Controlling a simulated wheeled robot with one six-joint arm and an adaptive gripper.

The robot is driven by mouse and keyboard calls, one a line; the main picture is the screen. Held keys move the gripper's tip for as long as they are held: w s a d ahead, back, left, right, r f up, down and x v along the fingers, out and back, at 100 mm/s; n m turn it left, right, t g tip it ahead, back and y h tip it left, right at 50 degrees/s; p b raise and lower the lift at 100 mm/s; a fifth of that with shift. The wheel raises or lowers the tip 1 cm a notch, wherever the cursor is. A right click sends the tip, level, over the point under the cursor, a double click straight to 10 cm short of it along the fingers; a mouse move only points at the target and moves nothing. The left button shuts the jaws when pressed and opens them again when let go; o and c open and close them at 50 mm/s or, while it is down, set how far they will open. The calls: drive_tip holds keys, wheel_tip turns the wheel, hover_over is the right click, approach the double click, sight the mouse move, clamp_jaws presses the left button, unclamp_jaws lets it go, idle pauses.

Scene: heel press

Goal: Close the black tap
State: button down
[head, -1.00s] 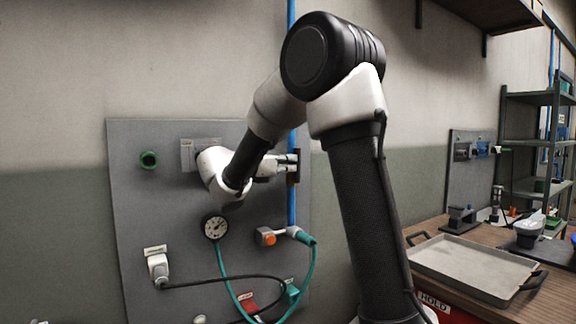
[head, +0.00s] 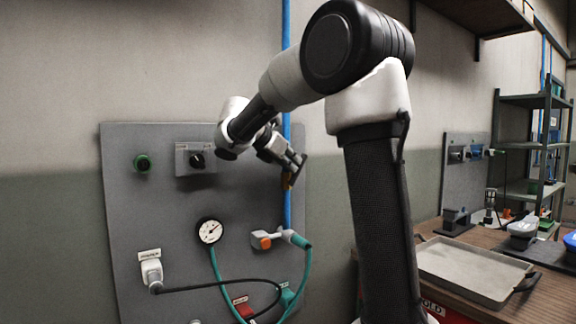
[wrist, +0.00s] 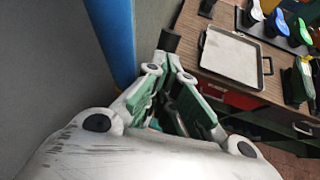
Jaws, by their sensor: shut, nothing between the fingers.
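A small dark piece with a brass-yellow part (head: 288,182) sits at the blue pipe, just below my gripper, and looks like the black tap. My gripper (head: 296,163) is beside the pipe, shut, with nothing between its fingers. In the wrist view a black block, likely the tap's handle (wrist: 169,40), shows just beyond my fingertips (wrist: 175,72), close to the blue pipe (wrist: 110,40). I cannot tell whether they touch. My gripper partly covers the tap in the head view, so its handle angle is unclear.
A bench with a grey tray (head: 470,265) stands at the right.

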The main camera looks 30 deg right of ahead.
drive_tip(key=d+y, duration=0.1)
drive_tip(key=y, duration=0.1)
drive_tip(key=shift+d+y, duration=0.4)
drive_tip(key=y, duration=0.1)
drive_tip(key=d+y, duration=0.1)
drive_tip(key=shift+w+d+f+m+g+y, duration=0.1)
drive_tip(key=shift+d+f+m+g+y, duration=0.1)
drive_tip(key=shift+d+m+g+y, duration=0.15)
drive_tip(key=y, duration=0.1)
drive_tip(key=d+f+y, duration=0.1)
drive_tip(key=y, duration=0.1)
drive_tip(key=d+f+y, duration=0.1)
drive_tip(key=y, duration=0.1)
drive_tip(key=shift+m, duration=0.25)
drive_tip(key=shift+d+f, duration=0.1)
drive_tip(key=shift+f, duration=0.1)
drive_tip(key=shift+r, duration=0.1)
